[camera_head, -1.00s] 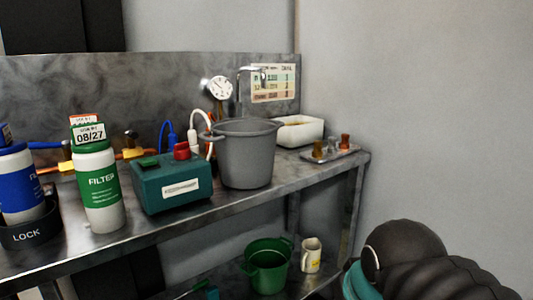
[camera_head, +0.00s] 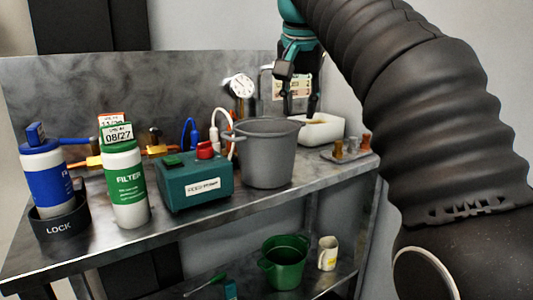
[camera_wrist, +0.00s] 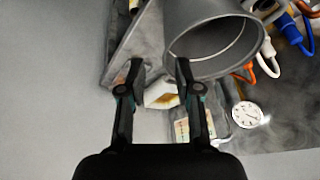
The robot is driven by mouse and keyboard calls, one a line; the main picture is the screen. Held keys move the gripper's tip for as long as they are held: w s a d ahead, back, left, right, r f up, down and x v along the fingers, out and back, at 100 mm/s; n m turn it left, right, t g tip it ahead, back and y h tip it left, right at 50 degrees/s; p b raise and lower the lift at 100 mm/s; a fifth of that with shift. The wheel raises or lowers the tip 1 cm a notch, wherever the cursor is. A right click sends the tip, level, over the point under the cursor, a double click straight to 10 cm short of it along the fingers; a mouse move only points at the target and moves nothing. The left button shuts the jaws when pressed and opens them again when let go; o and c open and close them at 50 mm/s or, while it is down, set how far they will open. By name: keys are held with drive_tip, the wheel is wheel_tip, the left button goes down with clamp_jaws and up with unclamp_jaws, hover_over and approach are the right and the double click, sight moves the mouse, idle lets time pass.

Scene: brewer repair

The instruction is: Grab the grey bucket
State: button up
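The grey bucket (camera_head: 268,158) stands upright on the metal bench, right of a teal box. In the wrist view the bucket (camera_wrist: 205,25) fills the top centre, with its open rim facing the camera. My gripper (camera_head: 299,100) is above and just behind the bucket's right rim in the head view. In the wrist view my gripper (camera_wrist: 159,70) has its two fingers spread apart with nothing held between them. The right fingertip is close to the bucket's rim; I cannot tell if it touches.
The teal box (camera_head: 195,183) with a red knob stands left of the bucket. A white tub (camera_head: 322,131) and a tray of small fittings (camera_head: 350,153) are to the right. A gauge (camera_head: 240,86) is behind. A green bucket (camera_head: 284,264) and a mug (camera_head: 327,254) sit on the lower shelf.

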sight(292, 158)
drive_tip(key=b+x, duration=0.1)
drive_tip(key=x, duration=0.3)
drive_tip(key=b+x, duration=0.2)
drive_tip(key=x, duration=0.2)
drive_tip(key=b+x, duration=0.1)
drive_tip(key=x, duration=0.4)
drive_tip(key=shift+w+a+b, duration=0.3)
drive_tip(key=shift+w+a, duration=0.1)
drive_tip(key=shift+r, duration=0.1)
drive_tip(key=shift+c, duration=0.2)
clamp_jaws()
